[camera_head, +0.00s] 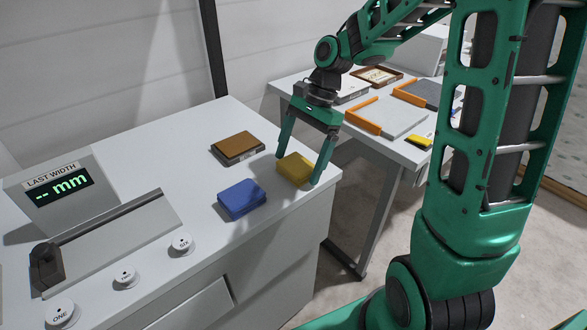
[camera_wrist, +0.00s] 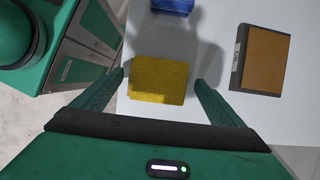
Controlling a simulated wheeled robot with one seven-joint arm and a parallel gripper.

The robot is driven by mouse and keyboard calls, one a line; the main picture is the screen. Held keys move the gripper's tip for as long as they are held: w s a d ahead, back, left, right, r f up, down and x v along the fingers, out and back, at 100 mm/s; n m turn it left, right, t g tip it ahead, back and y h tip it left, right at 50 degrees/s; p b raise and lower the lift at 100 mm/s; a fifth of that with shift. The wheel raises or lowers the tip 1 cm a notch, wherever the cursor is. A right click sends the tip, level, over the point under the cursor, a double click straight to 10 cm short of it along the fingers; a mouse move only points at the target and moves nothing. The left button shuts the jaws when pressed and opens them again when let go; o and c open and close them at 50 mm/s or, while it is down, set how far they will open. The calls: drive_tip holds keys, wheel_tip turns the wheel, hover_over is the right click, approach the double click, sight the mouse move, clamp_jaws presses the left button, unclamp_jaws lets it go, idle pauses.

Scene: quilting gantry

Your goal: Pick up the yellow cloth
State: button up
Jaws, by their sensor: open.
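The yellow cloth (camera_head: 295,168) is a small folded block lying on the white counter, near its right end. My gripper (camera_head: 298,168) is open, pointing down, with its two fingers on either side of the cloth. In the wrist view the yellow cloth (camera_wrist: 158,80) lies between the open fingertips (camera_wrist: 159,78), with a gap on each side. The fingers do not appear to touch it. I cannot tell exactly how high the fingertips are above the counter.
A blue folded cloth (camera_head: 241,199) and a brown block (camera_head: 237,147) on a dark base lie nearby. Buttons (camera_head: 182,243) and a width display (camera_head: 60,188) are at left. A second table (camera_head: 388,118) behind holds trays and another yellow item (camera_head: 419,142).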

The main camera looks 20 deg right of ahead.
sight(291, 167)
drive_tip(key=shift+f, duration=0.1)
drive_tip(key=shift+c, duration=0.3)
drive_tip(key=c, duration=1.1)
drive_tip(key=shift+r, duration=0.5)
wheel_tip(291, 167, up, 4)
drive_tip(key=shift+a+f, duration=0.1)
drive_tip(key=shift+f, duration=0.15)
drive_tip(key=s+a+r, duration=0.2)
drive_tip(key=a, duration=0.1)
drive_tip(key=s+a+r, duration=0.2)
drive_tip(key=a, duration=0.1)
drive_tip(key=s+a+r, duration=0.2)
drive_tip(key=a, duration=0.1)
drive_tip(key=shift+s+a+r, duration=0.25)
drive_tip(key=shift+s+r, duration=0.05)
